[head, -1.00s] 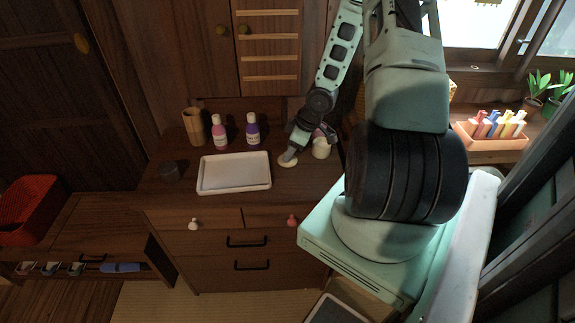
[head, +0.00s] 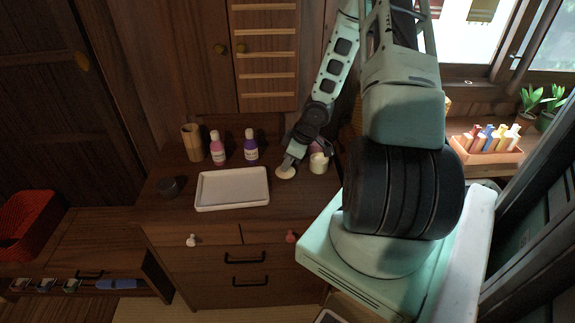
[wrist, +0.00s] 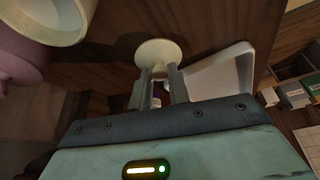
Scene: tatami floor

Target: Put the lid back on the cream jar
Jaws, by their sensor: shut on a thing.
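The lid (head: 285,172) is a pale cream disc. It is in my gripper (head: 289,161), just left of the jar and right of the white tray. In the wrist view the lid (wrist: 158,50) sits at the tips of my gripper (wrist: 160,72), whose two fingers are shut on its narrow stem. The cream jar (head: 319,163) stands upright on the cabinet top, apart from the lid. In the wrist view the jar (wrist: 50,18) is cut off at the top left and its rim faces the camera. I cannot tell the exact gap under the lid.
A white tray (head: 203,203) lies left of the lid. Behind it stand a pink bottle (head: 217,151), a purple bottle (head: 251,148) and a wooden cup (head: 192,143). A pinkish-purple thing (wrist: 15,62) is close beside the jar.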

